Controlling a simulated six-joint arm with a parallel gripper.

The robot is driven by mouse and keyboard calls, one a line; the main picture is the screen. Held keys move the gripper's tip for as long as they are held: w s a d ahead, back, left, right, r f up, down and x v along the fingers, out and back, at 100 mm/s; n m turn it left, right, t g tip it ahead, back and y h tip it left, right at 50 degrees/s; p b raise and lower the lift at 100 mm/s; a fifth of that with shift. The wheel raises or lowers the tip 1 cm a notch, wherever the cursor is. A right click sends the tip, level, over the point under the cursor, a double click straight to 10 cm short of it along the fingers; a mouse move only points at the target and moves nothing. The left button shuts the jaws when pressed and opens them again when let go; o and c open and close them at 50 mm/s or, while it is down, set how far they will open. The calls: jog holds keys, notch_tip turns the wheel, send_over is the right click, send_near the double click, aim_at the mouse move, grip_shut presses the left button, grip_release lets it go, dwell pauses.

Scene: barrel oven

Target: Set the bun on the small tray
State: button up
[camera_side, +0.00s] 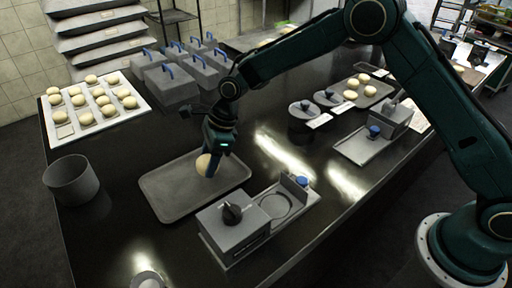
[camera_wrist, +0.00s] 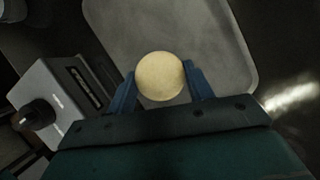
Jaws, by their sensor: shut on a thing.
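A round pale bun (camera_wrist: 160,76) sits between the two blue fingers of my gripper (camera_wrist: 160,88) in the wrist view; the fingers are shut on it. In the side view the bun (camera_side: 203,165) shows at the fingertips of my gripper (camera_side: 210,166), partly hidden by a finger. The small grey tray (camera_side: 165,190) lies flat on the dark counter below the bun. It also shows in the wrist view (camera_wrist: 225,45), behind the bun. I cannot tell whether the bun touches the tray or hangs just above it.
A grey box with a black knob (camera_side: 232,222) stands close to the tray's right front. A grey bin (camera_side: 72,180) is to the left. A white board (camera_side: 100,118) with several buns lies at the back left. Several grey boxes with blue handles (camera_side: 180,75) stand behind the tray.

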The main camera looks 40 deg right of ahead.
aim_at(212, 180)
jog(key=shift+f, duration=2.15)
jog(key=shift+f, duration=0.1)
jog(key=o, duration=1.1)
jog(key=v, duration=1.2)
